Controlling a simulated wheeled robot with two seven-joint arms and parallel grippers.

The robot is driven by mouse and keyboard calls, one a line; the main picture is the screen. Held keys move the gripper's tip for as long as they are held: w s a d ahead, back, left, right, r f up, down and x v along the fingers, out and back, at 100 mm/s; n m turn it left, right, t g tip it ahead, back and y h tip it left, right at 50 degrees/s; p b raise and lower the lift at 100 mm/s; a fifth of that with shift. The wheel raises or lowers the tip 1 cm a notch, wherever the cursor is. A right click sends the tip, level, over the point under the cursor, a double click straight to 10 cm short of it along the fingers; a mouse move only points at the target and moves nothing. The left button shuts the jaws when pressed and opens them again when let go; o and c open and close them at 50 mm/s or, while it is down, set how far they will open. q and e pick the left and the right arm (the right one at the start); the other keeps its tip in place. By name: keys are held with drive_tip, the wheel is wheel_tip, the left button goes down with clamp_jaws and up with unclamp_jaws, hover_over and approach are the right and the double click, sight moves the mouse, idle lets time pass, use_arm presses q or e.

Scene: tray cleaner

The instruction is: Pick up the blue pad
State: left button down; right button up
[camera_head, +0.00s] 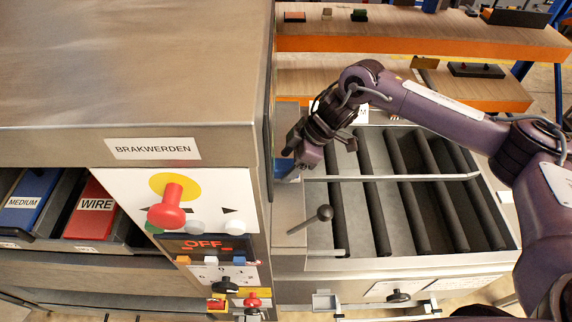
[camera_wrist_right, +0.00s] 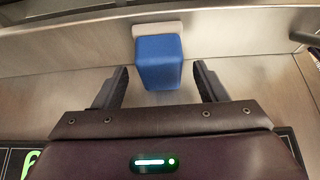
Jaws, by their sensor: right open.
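The blue pad (camera_wrist_right: 159,62) is a small blue block against a pale backing on the metal machine wall in the right wrist view. In the head view a bit of it (camera_head: 284,168) shows beside the machine's side, mostly hidden by my right gripper. My right gripper (camera_wrist_right: 162,88) is open, with one dark finger on each side of the pad's lower end. The fingers are apart from the pad in the picture. In the head view my right gripper (camera_head: 297,150) is at the machine's right side, above the roller bed. My left gripper is not in view.
The metal machine (camera_head: 130,70) with a red knob (camera_head: 171,206) fills the left. A roller bed (camera_head: 430,255) with a metal bar (camera_head: 400,178) across it and a black-knobbed lever (camera_head: 324,213) lies below my right arm. Wooden shelves (camera_head: 420,22) stand behind.

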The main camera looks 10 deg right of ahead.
sight(292, 164)
drive_tip(key=shift+f, duration=0.1)
drive_tip(key=c, duration=1.2)
drive_tip(key=shift+d, duration=0.1)
drive_tip(key=shift+d+r+b, duration=0.35)
drive_tip(key=shift+r+b, duration=0.05)
drive_tip(key=shift+b, duration=0.4)
wheel_tip(292, 164, up, 6)
drive_tip(key=shift+a+f+b, duration=0.1)
drive_tip(key=shift+b, duration=0.95)
drive_tip(key=s+d, duration=0.1)
drive_tip(key=d, duration=0.5)
drive_tip(key=s+d+b, duration=0.1)
drive_tip(key=d, duration=0.5)
drive_tip(key=s+d+b, duration=0.1)
drive_tip(key=s+d, duration=0.1)
drive_tip(key=d, duration=0.5)
drive_tip(key=shift+r, duration=0.25)
